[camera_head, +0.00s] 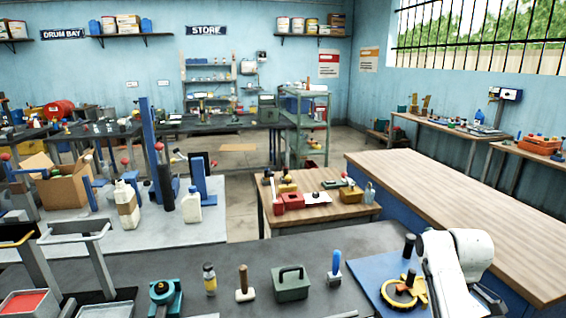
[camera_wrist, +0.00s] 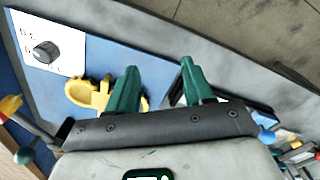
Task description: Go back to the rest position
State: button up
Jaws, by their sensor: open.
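My gripper (camera_wrist: 159,68) shows in the wrist view with its two green fingers apart and nothing between them. It is over the grey bench, near a blue board (camera_wrist: 75,60) that carries a yellow part (camera_wrist: 88,94) to the left of the fingers. A white plate (camera_wrist: 45,45) with a dark knob lies at the upper left there. In the head view my white arm is at the lower right, beside the blue board (camera_head: 375,275) with its yellow ring-shaped part (camera_head: 403,293) and dark upright knobs. The fingers are not visible in that view.
The grey bench (camera_head: 230,262) holds a teal device (camera_head: 163,293), a small bottle (camera_head: 209,279), a wooden-handled tool (camera_head: 244,284), a green box (camera_head: 290,286) and a blue-handled tool (camera_head: 335,269). Behind stand a small wooden table (camera_head: 325,214) with parts and a bare wooden counter (camera_head: 450,200).

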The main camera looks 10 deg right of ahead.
jog(key=s+a+f+m+b, duration=0.1)
jog(key=s+a+f+m, duration=0.2)
jog(key=s+a+f, duration=0.95)
jog(key=s+a+m, duration=0.2)
jog(key=s+a, duration=0.1)
jog(key=s, duration=0.7)
jog(key=s+a+m+b, duration=0.1)
jog(key=s+a+m, duration=0.1)
jog(key=s, duration=0.8)
jog(key=shift+s+a+f+m+t, duration=0.15)
jog(key=shift+a+f+m+t, duration=0.2)
jog(key=shift+a, duration=0.25)
